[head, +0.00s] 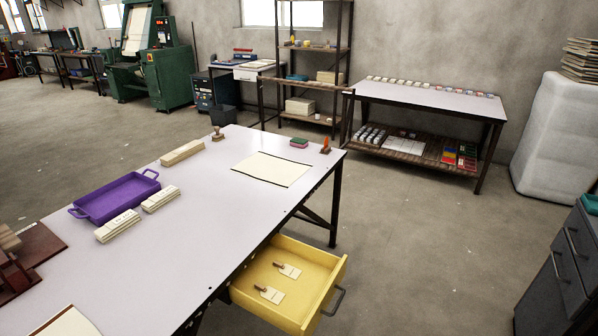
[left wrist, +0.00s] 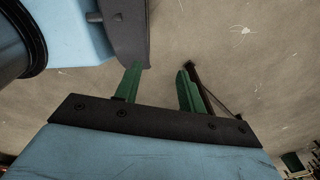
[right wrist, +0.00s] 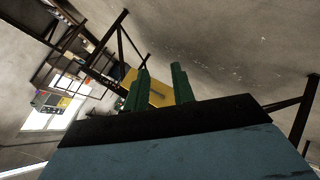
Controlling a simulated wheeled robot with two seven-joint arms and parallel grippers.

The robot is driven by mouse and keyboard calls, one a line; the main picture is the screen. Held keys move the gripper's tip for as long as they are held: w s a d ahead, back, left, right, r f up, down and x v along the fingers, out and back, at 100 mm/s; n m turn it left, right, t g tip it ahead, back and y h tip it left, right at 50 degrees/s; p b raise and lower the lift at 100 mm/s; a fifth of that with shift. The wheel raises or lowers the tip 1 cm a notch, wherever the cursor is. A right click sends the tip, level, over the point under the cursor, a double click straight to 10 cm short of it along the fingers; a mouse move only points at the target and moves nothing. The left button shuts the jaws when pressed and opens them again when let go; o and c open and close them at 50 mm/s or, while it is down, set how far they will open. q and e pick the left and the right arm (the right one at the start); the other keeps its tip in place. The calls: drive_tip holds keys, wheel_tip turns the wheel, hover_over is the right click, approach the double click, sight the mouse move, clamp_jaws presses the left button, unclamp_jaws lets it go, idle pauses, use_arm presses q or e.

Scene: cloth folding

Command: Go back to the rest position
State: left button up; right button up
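My left gripper (left wrist: 160,70) shows in the left wrist view with its two green fingers apart and nothing between them. Bare floor lies behind the fingers. My right gripper (right wrist: 161,70) shows in the right wrist view, also with its green fingers apart. The yellow drawer (right wrist: 183,88) shows behind and between those fingers, with no contact that I can make out. Neither gripper shows in the head view. There, the yellow drawer (head: 322,285) hangs open under the table with two tags (head: 271,294) in it.
The white table (head: 215,210) carries a purple tray (head: 115,199), cream blocks (head: 182,152), a cream sheet (head: 272,169), a stamp (head: 217,134) and small items at its far right corner. A grey cabinet (head: 565,270) stands at right. Open floor (head: 420,250) lies between them.

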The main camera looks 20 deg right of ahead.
use_arm(q)
drive_tip(key=a+f+b, duration=0.3)
drive_tip(key=f+b, duration=0.5)
drive_tip(key=f, duration=0.1)
drive_tip(key=shift+w, duration=0.25)
use_arm(e)
drive_tip(key=s+a+f+m+g, duration=0.4)
drive_tip(key=s+a+f, duration=0.1)
drive_tip(key=s+f, duration=0.7)
drive_tip(key=s+a+f+m+g+h, duration=0.1)
drive_tip(key=s+a+f+m+g, duration=0.3)
drive_tip(key=s+f, duration=0.8)
drive_tip(key=shift+a+m+g+h, duration=0.3)
drive_tip(key=shift+a+g, duration=0.3)
drive_tip(key=shift+a, duration=0.6)
use_arm(q)
drive_tip(key=shift+f, duration=0.1)
use_arm(e)
drive_tip(key=shift+s, duration=0.1)
